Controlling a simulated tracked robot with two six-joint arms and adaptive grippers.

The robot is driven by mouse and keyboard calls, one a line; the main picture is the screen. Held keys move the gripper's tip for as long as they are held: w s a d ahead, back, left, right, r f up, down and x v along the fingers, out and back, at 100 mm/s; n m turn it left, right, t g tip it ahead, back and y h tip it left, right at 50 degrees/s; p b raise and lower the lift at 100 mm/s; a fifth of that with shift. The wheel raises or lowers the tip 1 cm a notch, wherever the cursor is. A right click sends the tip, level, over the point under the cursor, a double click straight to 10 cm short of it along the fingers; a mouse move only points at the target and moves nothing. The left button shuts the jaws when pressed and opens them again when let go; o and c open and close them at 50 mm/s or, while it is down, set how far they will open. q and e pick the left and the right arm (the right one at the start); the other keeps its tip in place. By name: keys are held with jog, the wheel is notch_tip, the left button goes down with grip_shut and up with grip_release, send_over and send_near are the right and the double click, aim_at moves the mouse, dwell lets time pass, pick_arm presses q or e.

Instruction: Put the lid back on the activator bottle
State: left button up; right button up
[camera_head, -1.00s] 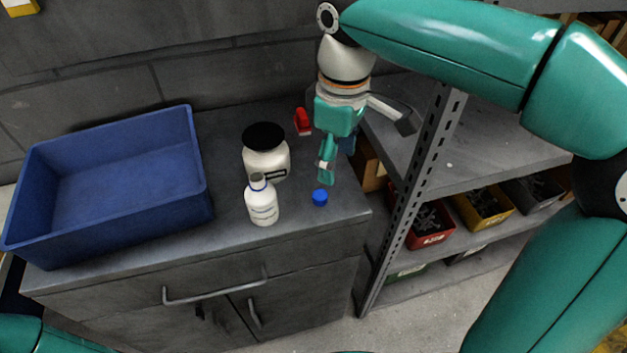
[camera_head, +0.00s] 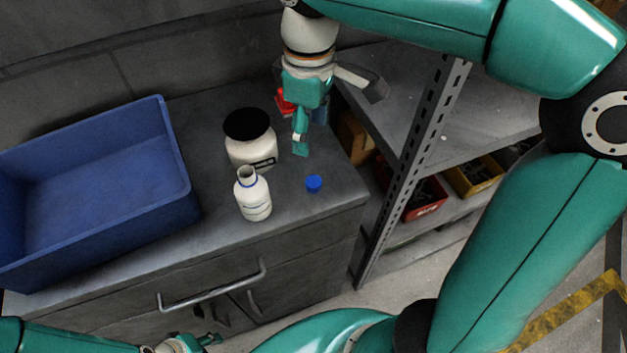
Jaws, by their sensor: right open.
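The activator bottle (camera_head: 253,199) is small, white and upright on the grey cabinet top, with its neck uncovered. A blue lid (camera_head: 313,184) lies on the same top to the right of the bottle, near the front right corner. My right gripper (camera_head: 300,150) points down behind the lid, in the picture above and slightly left of it. It is open, holds nothing and is apart from the lid. Part of my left gripper (camera_head: 208,339) shows at the bottom edge, in front of the cabinet and away from the bottle; its jaws are too small and cut off to read.
A white jar (camera_head: 250,152) with a black lid stands just behind the bottle. A large blue bin (camera_head: 180,195) fills the left of the top. A red object (camera_head: 284,101) is behind my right gripper. A metal shelf post (camera_head: 415,165) rises on the right.

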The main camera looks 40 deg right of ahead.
send_over(313, 181)
notch_tip(313, 181, down, 9)
jog(key=shift+w+a+f+b, duration=0.1)
jog(key=shift+a+f+b, duration=0.05)
jog(key=shift+b, duration=0.2)
jog(key=f, duration=0.5)
jog(key=shift+d+f, duration=0.1)
jog(key=shift+d, duration=0.1)
jog(key=c, duration=0.8)
